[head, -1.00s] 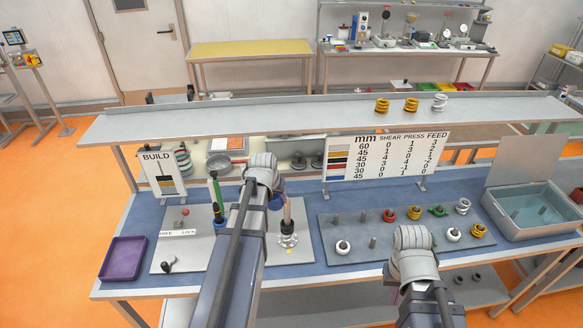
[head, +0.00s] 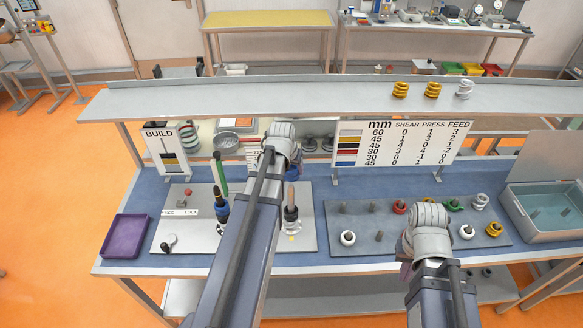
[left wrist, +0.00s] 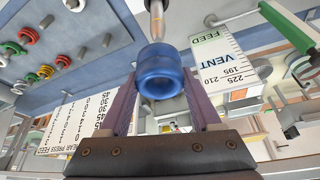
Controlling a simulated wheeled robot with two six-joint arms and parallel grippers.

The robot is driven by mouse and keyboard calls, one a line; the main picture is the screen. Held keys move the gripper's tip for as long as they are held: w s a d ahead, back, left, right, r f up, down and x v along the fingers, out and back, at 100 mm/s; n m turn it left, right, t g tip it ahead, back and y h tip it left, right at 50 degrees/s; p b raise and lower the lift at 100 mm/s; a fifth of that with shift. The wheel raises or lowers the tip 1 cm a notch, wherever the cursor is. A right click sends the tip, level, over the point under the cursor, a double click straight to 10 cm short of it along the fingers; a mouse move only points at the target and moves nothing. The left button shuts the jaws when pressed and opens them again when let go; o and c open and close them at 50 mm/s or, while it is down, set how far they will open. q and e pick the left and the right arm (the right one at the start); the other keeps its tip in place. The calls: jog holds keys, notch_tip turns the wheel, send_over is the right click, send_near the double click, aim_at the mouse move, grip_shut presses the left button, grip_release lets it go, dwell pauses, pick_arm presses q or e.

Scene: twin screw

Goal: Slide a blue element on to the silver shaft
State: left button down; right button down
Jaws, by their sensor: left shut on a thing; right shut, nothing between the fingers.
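A blue element (left wrist: 160,72), a short ring with an open bore, is held between the purple fingers of my left gripper (left wrist: 160,95). In the head view the blue element (head: 293,172) shows partly behind my left gripper (head: 287,165). A shaft with a pale brownish tip (head: 291,196) stands just below it; black and white pieces sit at its foot. In the left wrist view the shaft (left wrist: 155,22) lines up closely with the ring; I cannot tell if it has entered the bore. My right gripper (head: 405,270) is shut and empty, mostly hidden by its wrist.
Another post (head: 221,205) with black and blue pieces stands left, near a green bar. A pegboard (head: 375,250) with coloured rings lies right. A purple tray (head: 125,237), a BUILD card (head: 170,148), a chart (head: 395,146) and a grey bin (head: 545,210) stand around.

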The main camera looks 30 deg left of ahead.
aim_at(291, 200)
pick_arm(q)
jog(key=shift+s+f+b, duration=0.2)
jog(key=shift+f+b, duration=0.5)
jog(key=shift+f, duration=0.1)
jog(key=shift+w+f+b, duration=0.1)
jog(key=shift+f+b, duration=0.6)
jog(key=shift+f, duration=0.05)
jog(key=shift+f+b, duration=1.65)
jog(key=shift+b, duration=0.05)
jog(key=shift+f, duration=0.15)
jog(key=shift+f+b, duration=5)
jog(key=shift+b, duration=0.1)
grip_release()
jog(key=shift+r, duration=0.1)
